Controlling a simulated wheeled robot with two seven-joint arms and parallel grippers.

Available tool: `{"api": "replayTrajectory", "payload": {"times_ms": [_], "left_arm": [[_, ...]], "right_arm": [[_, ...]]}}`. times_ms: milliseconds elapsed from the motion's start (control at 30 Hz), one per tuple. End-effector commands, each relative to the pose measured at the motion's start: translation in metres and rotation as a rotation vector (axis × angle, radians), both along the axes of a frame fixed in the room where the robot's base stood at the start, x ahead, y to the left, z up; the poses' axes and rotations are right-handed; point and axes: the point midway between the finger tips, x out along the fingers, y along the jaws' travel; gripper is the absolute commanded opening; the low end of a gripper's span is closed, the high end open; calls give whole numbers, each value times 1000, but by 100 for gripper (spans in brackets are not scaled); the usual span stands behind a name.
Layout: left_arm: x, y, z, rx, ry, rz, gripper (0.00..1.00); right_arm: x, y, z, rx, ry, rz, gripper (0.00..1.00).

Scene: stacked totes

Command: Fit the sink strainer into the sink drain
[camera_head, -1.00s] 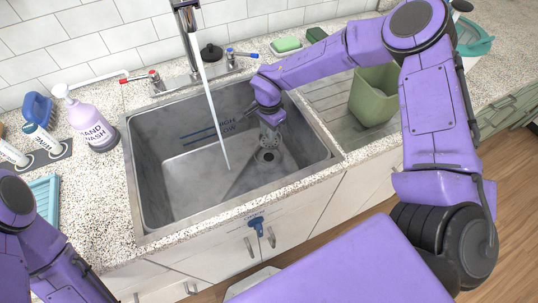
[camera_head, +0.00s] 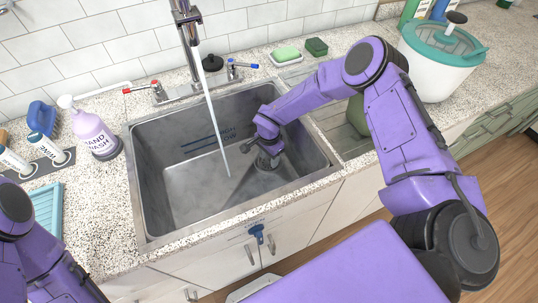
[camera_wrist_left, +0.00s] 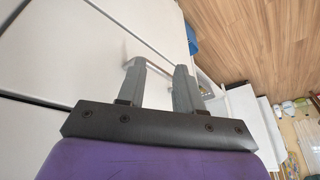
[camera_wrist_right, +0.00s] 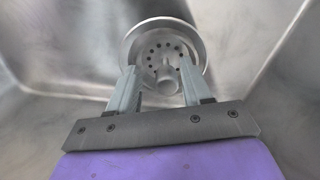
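The sink strainer (camera_wrist_right: 154,60), a metal disc with a ring of holes and a central knob, shows in the right wrist view. It appears inside the round rim of the sink drain (camera_wrist_right: 137,36); I cannot tell whether it is fully seated. My right gripper (camera_wrist_right: 158,68) is open, with a finger on each side of the knob and visible gaps. In the head view my right gripper (camera_head: 268,160) is low in the sink, over the drain, and largely hides it. My left gripper (camera_wrist_left: 161,66) is open and empty, near white cabinet fronts and outside the head view.
The steel sink (camera_head: 175,180) has walls close around my right gripper. Water runs from the faucet (camera_head: 188,40) left of my right arm. A hand wash bottle (camera_head: 97,136) stands left of the sink. A green container (camera_head: 357,115) is partly behind my right arm.

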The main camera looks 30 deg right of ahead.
Motion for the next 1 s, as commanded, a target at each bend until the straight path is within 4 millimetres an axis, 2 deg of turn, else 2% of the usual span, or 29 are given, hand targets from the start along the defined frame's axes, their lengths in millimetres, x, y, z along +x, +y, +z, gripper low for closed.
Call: {"api": "replayTrajectory", "payload": {"times_ms": [267, 367, 500, 600, 700, 800, 1000], "left_arm": [[0, 0, -1, 0, 0, 0, 35], [0, 0, -6, 0, 0, 0, 35], [0, 0, -21, 0, 0, 0, 35], [0, 0, -20, 0, 0, 0, 35], [0, 0, -21, 0, 0, 0, 35], [0, 0, -21, 0, 0, 0, 35], [0, 0, -21, 0, 0, 0, 35]], "right_arm": [[2, 0, -2, -1, -5, 1, 49], [4, 0, 15, 4, -10, -1, 49], [10, 2, 47, 4, -12, -3, 49], [11, 2, 75, 4, -10, 0, 49], [10, 2, 91, 2, -8, -2, 49], [10, 2, 102, 2, -7, 0, 49], [10, 2, 105, 2, -6, 0, 49]]}}
